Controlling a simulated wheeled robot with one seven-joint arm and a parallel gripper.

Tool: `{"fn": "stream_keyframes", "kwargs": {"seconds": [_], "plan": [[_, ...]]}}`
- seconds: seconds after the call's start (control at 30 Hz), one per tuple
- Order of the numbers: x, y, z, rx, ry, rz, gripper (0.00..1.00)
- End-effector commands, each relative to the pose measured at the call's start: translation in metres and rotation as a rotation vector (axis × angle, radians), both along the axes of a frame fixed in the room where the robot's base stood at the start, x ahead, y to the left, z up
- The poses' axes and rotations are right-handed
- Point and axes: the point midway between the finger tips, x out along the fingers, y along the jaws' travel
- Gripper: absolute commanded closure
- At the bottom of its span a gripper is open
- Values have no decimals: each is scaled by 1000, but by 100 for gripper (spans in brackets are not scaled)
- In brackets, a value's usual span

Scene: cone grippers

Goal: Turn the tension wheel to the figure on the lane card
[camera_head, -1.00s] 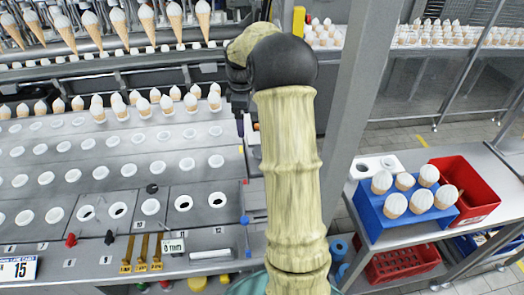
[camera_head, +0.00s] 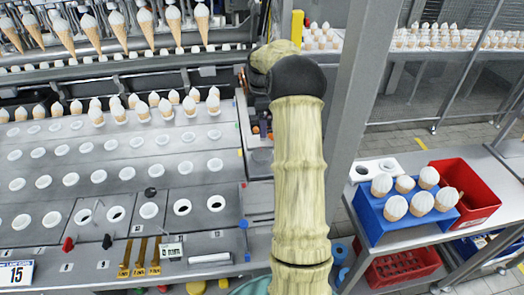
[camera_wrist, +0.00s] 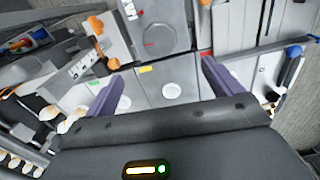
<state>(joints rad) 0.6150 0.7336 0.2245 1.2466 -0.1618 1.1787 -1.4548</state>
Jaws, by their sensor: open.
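The lane card (camera_head: 16,273) at the lower left of the head view reads 15. I cannot make out the tension wheel for certain in either view. A grey housing with a round disc (camera_wrist: 168,38) shows beyond the fingers in the wrist view, but I cannot tell whether it is the wheel. My gripper (camera_wrist: 161,88) is open, its two purple fingers wide apart with nothing between them. It is above a grey panel with pale round discs. In the head view my arm hides the gripper.
Rows of cones stand in holders (camera_head: 130,150) at the left. A blue box of cones (camera_head: 390,226) and a red crate (camera_head: 478,196) are on the right shelf. A grey post (camera_head: 352,110) rises close to my arm's right. Orange knobs (camera_wrist: 95,25) show in the wrist view.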

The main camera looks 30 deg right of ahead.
Motion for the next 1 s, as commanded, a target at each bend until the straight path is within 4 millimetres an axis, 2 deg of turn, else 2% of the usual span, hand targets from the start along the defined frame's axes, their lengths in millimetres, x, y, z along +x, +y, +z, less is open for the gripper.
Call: {"fn": "stream_keyframes", "kwargs": {"seconds": [0.7, 0.83, 1.0], "plan": [[-1, -1, -124, 1, 3, -3, 9], [-1, -1, -136, 0, 1, -3, 9], [-1, -1, -141, -1, 0, -3, 9]]}}
